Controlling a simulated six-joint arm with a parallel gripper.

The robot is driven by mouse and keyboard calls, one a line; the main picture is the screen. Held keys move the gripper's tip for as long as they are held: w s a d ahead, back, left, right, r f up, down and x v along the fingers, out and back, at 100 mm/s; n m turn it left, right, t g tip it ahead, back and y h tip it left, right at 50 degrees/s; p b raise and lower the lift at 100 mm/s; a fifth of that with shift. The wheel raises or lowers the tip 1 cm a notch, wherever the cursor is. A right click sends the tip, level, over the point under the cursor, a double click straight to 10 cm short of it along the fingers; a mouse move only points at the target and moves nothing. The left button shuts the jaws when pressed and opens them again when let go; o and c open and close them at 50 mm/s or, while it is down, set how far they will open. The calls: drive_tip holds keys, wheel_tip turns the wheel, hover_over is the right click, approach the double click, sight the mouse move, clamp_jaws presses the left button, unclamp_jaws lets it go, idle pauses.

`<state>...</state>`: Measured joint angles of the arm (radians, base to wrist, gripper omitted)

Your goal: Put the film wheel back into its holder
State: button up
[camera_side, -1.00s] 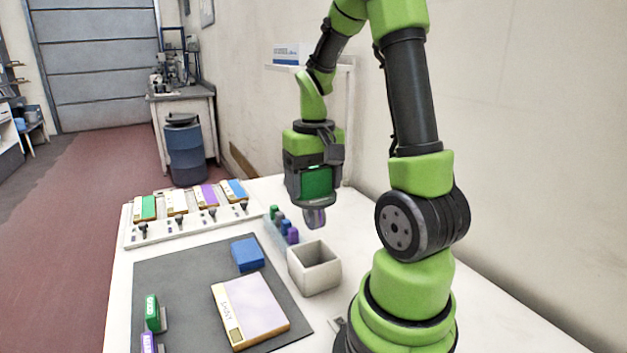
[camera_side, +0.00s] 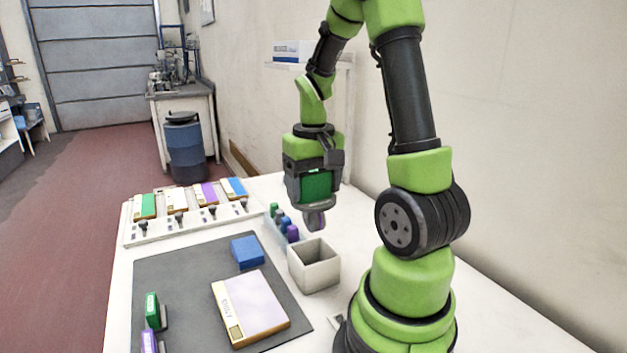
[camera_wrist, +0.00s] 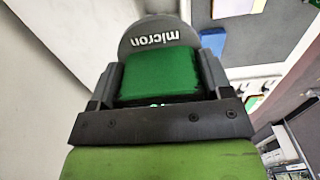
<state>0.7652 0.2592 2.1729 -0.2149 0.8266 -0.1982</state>
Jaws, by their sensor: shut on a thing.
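The film wheel appears to be the grey rounded disc (camera_wrist: 158,22) marked "micron" in the wrist view. My gripper (camera_side: 314,206) is shut on it; in the side view only a small grey end shows below the jaws. The gripper points down above the white table, just behind an open pale box (camera_side: 318,277) and to the right of a row of small coloured pieces (camera_side: 287,226). I cannot tell which of these is the wheel's holder. The disc's lower part is hidden by the jaws in the wrist view.
A dark mat (camera_side: 180,290) holds a blue block (camera_side: 247,252), a labelled pale panel (camera_side: 255,306), and green and purple upright pieces. A white rack (camera_side: 135,232) with several coloured panels and black knobs stands at the table's far left. The wall is close behind the arm.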

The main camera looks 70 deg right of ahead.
sight(313, 202)
wheel_tip(313, 202, down, 11)
drive_tip(key=shift+r, duration=0.15)
idle(2.9)
idle(0.4)
drive_tip(key=o, duration=1.1)
drive_tip(key=shift+c, duration=0.2)
drive_tip(key=shift+r, duration=3.45)
drive_tip(key=shift+a+r, duration=0.1)
